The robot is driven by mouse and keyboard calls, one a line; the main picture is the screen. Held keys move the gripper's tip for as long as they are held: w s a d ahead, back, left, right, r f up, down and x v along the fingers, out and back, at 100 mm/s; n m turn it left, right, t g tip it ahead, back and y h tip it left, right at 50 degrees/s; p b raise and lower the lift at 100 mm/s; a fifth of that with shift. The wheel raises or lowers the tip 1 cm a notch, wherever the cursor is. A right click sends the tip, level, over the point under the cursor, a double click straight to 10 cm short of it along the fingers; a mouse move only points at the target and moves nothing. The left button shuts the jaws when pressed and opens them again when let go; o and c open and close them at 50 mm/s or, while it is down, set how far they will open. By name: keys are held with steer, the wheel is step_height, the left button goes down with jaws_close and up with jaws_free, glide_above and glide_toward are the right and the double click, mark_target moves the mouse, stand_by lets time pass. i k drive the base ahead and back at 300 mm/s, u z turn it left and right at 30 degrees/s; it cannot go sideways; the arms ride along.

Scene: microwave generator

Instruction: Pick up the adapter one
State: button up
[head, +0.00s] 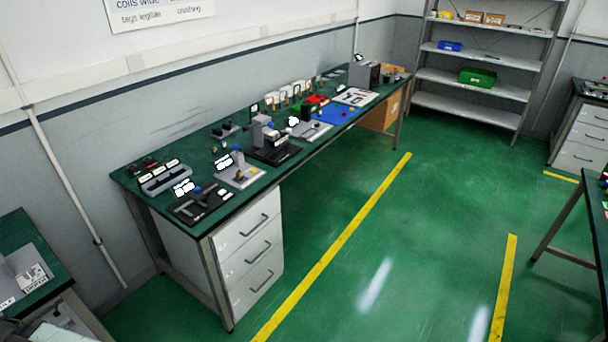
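A long green-topped workbench (216,209) runs along the left wall towards the far corner, with many small parts and devices on it. At this distance I cannot tell which of them is adapter one. A black fixture (198,206) and a light grey plate with an upright block (240,176) stand at its near end. A grey tray with labelled slots (164,177) lies behind them. A black-based device with a grey upright (270,149) stands further along. My gripper is not in view.
A white drawer unit (250,252) stands under the bench's near end. Another bench (40,282) is at the lower left, and one (595,225) at the right edge. Shelves (480,60) stand at the back. The green floor (400,245) between yellow lines is clear.

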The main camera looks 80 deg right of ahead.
mark_target(239, 174)
steer(key=z, duration=1.3)
steer(key=i, duration=1.55)
steer(key=u, duration=0.05)
